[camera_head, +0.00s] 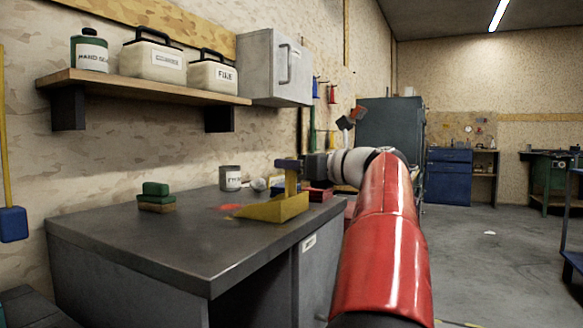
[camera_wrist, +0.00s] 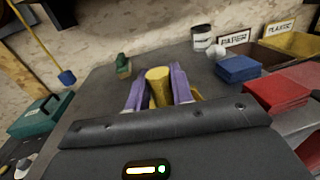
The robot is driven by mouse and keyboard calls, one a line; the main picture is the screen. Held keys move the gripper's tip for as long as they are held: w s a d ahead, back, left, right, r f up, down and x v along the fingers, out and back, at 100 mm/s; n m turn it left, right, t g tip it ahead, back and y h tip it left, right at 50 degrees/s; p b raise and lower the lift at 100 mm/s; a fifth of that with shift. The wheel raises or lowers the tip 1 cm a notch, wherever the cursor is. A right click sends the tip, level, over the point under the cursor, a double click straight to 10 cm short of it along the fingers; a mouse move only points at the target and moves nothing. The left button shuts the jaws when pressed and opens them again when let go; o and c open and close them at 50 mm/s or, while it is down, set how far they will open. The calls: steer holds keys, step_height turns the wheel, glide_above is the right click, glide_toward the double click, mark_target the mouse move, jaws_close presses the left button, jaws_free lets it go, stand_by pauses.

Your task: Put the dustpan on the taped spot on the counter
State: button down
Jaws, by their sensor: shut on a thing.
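The yellow dustpan (camera_head: 272,210) is at the right part of the dark grey counter (camera_head: 150,232), its handle upright. My gripper (camera_head: 291,164) is shut on the handle from above its pan. I cannot tell whether the pan touches the counter.
A green-topped brush or block (camera_head: 156,196) stands left on the counter. A grey can (camera_head: 230,178) stands at the back. Blue (camera_wrist: 238,69) and red (camera_wrist: 277,92) blocks and labelled bins (camera_wrist: 290,42) are at the right. A shelf (camera_head: 150,84) overhangs the back. The counter's front left is clear.

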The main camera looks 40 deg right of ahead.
steer(key=shift+f, duration=0.15)
steer(key=c, duration=1.2)
jaws_free()
steer(key=shift+c, duration=0.2)
steer(key=v, duration=1.2)
steer(key=shift+p, duration=0.45)
steer(key=shift+s+d, duration=0.1)
